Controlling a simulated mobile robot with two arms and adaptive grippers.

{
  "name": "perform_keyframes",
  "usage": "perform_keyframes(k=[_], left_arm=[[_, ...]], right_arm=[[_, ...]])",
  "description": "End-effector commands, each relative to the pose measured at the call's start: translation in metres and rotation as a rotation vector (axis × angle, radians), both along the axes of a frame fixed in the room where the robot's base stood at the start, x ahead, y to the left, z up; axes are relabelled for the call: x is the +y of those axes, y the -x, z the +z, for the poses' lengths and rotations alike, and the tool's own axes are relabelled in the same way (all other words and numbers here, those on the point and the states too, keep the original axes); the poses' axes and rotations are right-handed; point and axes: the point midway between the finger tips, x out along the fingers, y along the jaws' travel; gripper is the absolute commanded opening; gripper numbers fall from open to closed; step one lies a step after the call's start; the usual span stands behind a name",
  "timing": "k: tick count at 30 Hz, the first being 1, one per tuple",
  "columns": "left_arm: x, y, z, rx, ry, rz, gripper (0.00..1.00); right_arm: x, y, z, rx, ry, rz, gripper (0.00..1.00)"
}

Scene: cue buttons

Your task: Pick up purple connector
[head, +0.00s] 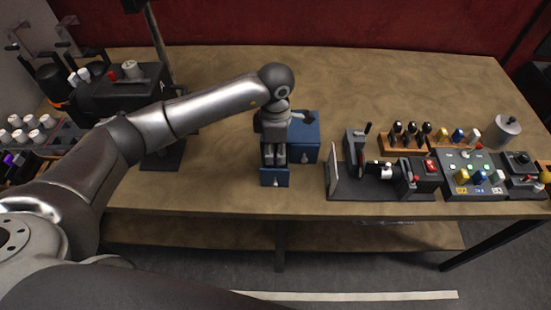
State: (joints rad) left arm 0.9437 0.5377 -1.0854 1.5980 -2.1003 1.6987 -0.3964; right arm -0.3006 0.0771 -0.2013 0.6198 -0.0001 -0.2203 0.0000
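A small purple piece (9,158), possibly the purple connector, shows at the far left edge in a dark holder; its shape is too small to make out. My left gripper (274,160) is far to the right of it, pointing down at the blue drawer box (305,132). Its fingertips are over or inside the pulled-out blue drawer (276,178), and the drawer's inside is hidden. I cannot tell whether the fingers are apart or hold anything. My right gripper is not in view.
A dark fixture (377,190) with a red switch stands right of the drawer box. Behind it is a wooden rack (402,147) of several plugs. A button panel (470,165) and a grey cylinder (507,130) are further right. The back of the table (390,80) is clear.

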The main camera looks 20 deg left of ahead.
Motion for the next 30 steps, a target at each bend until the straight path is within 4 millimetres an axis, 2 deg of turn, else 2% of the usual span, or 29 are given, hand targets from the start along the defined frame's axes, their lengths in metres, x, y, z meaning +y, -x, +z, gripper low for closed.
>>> perform_keyframes(k=[1, 6, 14, 21, 30], left_arm=[[0.0, 0.002, -0.003, 0.004, 0.0, 0.001, 0.29], [0.0, 0.0, -0.024, 0.001, 0.002, 0.0, 0.29], [0.0, 0.0, -0.029, -0.002, 0.002, -0.001, 0.29], [0.0, 0.0, -0.029, -0.002, 0.002, -0.001, 0.01], [0.0, 0.0, -0.028, -0.002, 0.002, -0.001, 0.0]], right_arm=[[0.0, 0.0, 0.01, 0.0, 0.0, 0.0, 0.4], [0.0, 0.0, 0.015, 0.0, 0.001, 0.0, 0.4], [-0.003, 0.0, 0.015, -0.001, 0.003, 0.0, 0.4], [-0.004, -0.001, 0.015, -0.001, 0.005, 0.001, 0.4], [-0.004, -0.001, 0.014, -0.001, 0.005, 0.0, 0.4]])
